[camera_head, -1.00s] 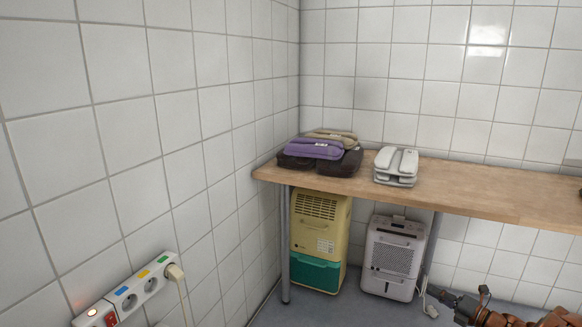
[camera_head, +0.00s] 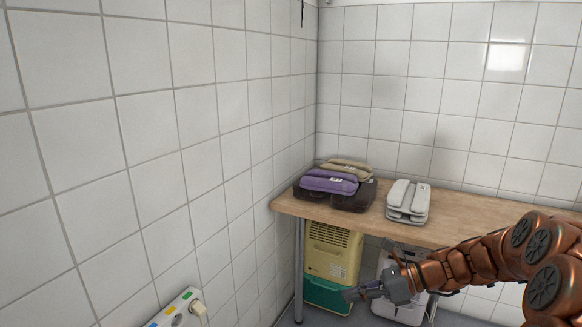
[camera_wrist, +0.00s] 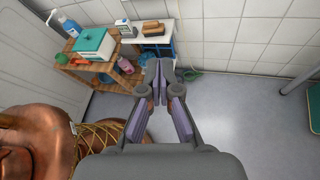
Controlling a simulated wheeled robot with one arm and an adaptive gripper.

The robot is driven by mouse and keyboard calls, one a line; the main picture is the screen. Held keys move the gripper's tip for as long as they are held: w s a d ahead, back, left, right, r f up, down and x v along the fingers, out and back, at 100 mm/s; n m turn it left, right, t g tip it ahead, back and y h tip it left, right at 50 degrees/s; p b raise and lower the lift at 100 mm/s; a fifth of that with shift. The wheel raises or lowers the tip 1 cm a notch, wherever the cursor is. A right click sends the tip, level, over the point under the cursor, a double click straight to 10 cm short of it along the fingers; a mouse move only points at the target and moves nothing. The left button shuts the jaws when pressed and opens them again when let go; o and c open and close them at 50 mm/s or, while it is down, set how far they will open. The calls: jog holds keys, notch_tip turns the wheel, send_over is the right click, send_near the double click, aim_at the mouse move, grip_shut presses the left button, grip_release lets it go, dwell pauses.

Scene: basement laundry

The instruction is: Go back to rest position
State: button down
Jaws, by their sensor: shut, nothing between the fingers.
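My gripper (camera_head: 358,291) is at the end of my copper-coloured arm in the head view, in front of the dehumidifiers under the wooden bench. It is shut and empty. In the wrist view its fingers (camera_wrist: 159,75) meet at their tips above the grey floor, with nothing between them.
The wooden bench (camera_head: 460,217) holds purple and beige cases (camera_head: 330,182) and a stacked white item (camera_head: 407,201). Below stand a yellow-green dehumidifier (camera_head: 333,252) and a partly hidden white one (camera_head: 388,308). A power strip (camera_head: 181,312) is on the left wall. The wrist view shows a cluttered wooden shelf (camera_wrist: 125,76) and open floor.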

jog(key=s+a+r+n+g+h+p, duration=0.25)
jog(key=s+r+n+p, duration=0.3)
jog(key=s, duration=0.35)
jog(key=s+a+r+n+g+h+p, duration=0.2)
jog(key=s+a+r+n+h+p, duration=0.15)
jog(key=s+r+n, duration=0.45)
jog(key=s+d+r+n+h+p, duration=0.3)
jog(key=s+d+n+p, duration=0.1)
jog(key=s, duration=0.4)
jog(key=s+d+r+n+t+h+p, duration=0.1)
jog(key=s+d+r+n+h+p, duration=0.2)
jog(key=s+d+p, duration=0.3)
jog(key=s+n+h, duration=0.1)
jog(key=s, duration=0.2)
jog(key=shift+s+r+n, duration=0.2)
jog(key=shift+r+n, duration=0.1)
jog(key=shift+n, duration=0.05)
jog(key=shift+a, duration=0.15)
